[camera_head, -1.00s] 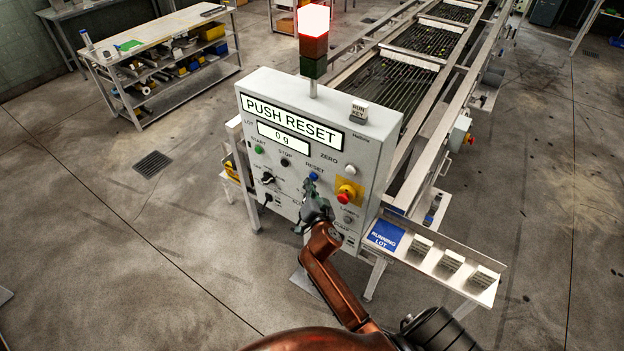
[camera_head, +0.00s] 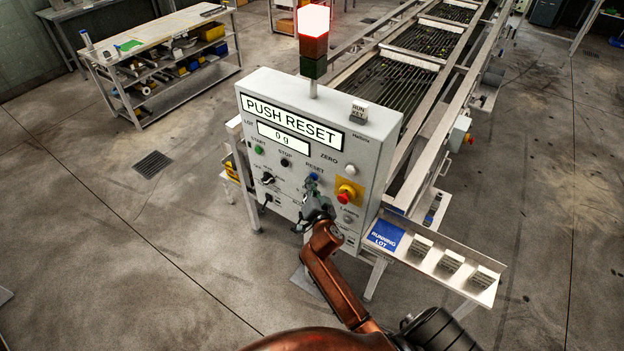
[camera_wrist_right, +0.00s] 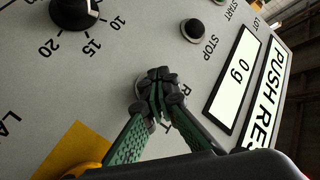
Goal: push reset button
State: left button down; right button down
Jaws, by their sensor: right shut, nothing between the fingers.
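The grey control panel (camera_head: 362,167) stands at the end of the machine, its display reading "PUSH RESET" and a smaller one reading "0 g". The blue reset button (camera_head: 313,176) is on its front, below the label "RESET". My right gripper (camera_head: 311,185) is shut and empty, its fingertips at or just below the button in the head view. In the right wrist view the closed green fingers (camera_wrist_right: 157,92) cover the button, with only part of a pale round rim showing. I cannot tell whether they touch or press it. My left gripper is not in view.
A red emergency stop (camera_head: 345,196) on a yellow plate sits right of the reset button. The black stop button (camera_head: 285,162) and green start button (camera_head: 259,150) are to the left. The signal tower (camera_head: 313,45) is lit at the top.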

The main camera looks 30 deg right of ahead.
dwell(0.6)
jog(key=shift+s+a, duration=0.35)
jog(key=shift+a, duration=0.4)
jog(key=shift+a, duration=0.1)
jog(key=shift+s+a+b, duration=0.2)
jog(key=shift+s+a, duration=0.1)
jog(key=shift+a, duration=0.45)
jog(key=shift+s+a+b, duration=0.2)
jog(key=shift+s+a, duration=0.15)
jog(key=shift+a, duration=0.35)
jog(key=shift+s+a+b, duration=0.2)
jog(key=shift+s+a, duration=0.1)
jog(key=shift+a, duration=0.45)
